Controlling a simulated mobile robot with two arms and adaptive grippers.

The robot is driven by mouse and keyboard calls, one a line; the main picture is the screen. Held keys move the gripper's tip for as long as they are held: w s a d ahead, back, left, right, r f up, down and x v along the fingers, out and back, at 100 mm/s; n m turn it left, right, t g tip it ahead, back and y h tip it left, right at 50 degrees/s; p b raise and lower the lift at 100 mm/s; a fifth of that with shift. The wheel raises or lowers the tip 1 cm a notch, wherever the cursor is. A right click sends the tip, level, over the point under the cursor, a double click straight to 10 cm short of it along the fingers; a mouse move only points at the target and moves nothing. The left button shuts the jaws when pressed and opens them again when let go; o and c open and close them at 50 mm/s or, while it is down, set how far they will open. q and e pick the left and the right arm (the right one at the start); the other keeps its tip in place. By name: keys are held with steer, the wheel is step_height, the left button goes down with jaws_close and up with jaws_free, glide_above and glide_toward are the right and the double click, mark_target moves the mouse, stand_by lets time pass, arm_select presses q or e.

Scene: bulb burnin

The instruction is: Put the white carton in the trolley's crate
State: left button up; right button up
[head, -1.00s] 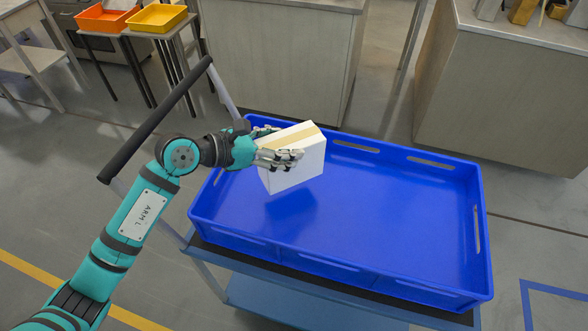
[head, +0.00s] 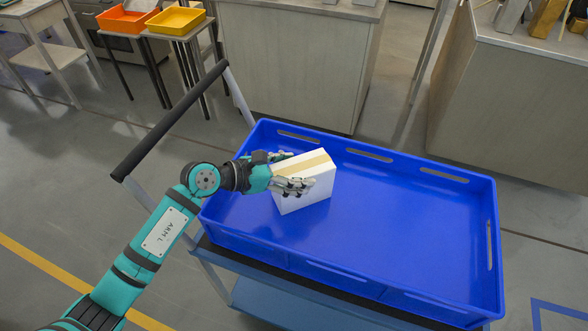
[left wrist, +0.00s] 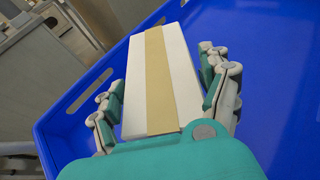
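The white carton (head: 305,190) has a tan tape strip along its top. It is inside the blue crate (head: 400,303) on the trolley, toward the crate's left end, low at its floor; I cannot tell for sure whether it touches the floor. My left gripper (head: 286,172) has one finger on each side of the carton and is shut on it. In the left wrist view the carton (left wrist: 180,85) stands between the fingers (left wrist: 163,85), with the crate's wall (left wrist: 85,90) beyond. My right gripper is not in view.
The trolley's black push handle (head: 170,122) rises at the left of the crate. The rest of the crate floor is clear. Grey cabinets stand behind the trolley.

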arm_select(q)
steer(key=o, duration=0.3)
steer(key=shift+o, duration=0.2)
steer(key=shift+r, duration=0.1)
steer(key=shift+a+r, duration=0.15)
steer(key=b+v, duration=0.1)
steer(key=v, duration=1)
steer(key=shift+s+a, duration=0.2)
steer(key=shift+a, duration=0.05)
steer(key=shift+r, duration=0.15)
